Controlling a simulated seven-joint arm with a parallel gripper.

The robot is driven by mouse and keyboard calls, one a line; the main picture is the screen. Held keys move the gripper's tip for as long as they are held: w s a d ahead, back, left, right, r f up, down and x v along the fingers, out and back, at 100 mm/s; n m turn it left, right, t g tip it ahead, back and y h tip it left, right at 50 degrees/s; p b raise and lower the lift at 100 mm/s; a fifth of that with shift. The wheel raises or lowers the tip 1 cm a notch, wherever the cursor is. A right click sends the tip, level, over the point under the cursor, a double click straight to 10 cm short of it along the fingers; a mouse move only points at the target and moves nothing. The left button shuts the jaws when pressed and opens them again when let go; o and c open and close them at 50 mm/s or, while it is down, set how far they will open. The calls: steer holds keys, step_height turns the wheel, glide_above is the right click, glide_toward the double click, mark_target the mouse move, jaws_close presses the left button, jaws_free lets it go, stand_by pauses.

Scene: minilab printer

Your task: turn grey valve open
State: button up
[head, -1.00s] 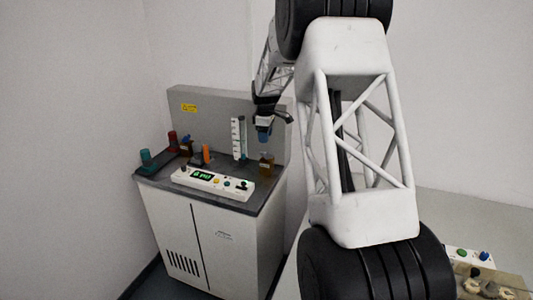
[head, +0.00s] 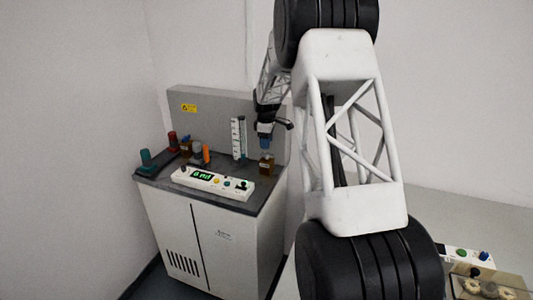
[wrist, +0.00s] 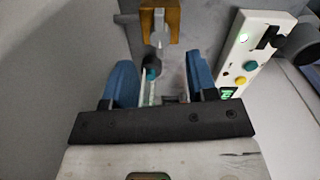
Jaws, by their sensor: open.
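The grey valve (head: 196,149) seems to be the small grey upright piece on the cabinet top in the head view, left of an orange upright piece (head: 206,153). Its exact handle angle is too small to tell. My gripper (head: 265,141) hangs well to the right of it, over an amber container (head: 266,167). In the wrist view my gripper (wrist: 165,82) has its two blue fingers apart with nothing held. The amber container (wrist: 173,18) with a grey piece in front lies beyond the fingertips.
A white control panel (head: 213,183) runs along the cabinet's front edge. A white scale with a tube (head: 236,138) stands near the back panel. Teal (head: 146,158) and red (head: 172,141) upright pieces stand at the left. A wall rises close behind the cabinet.

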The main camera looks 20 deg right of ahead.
mark_target(266, 153)
steer(key=shift+f, duration=2.85)
steer(key=shift+c, duration=0.4)
steer(key=c, duration=0.8)
steer(key=shift+c, duration=0.2)
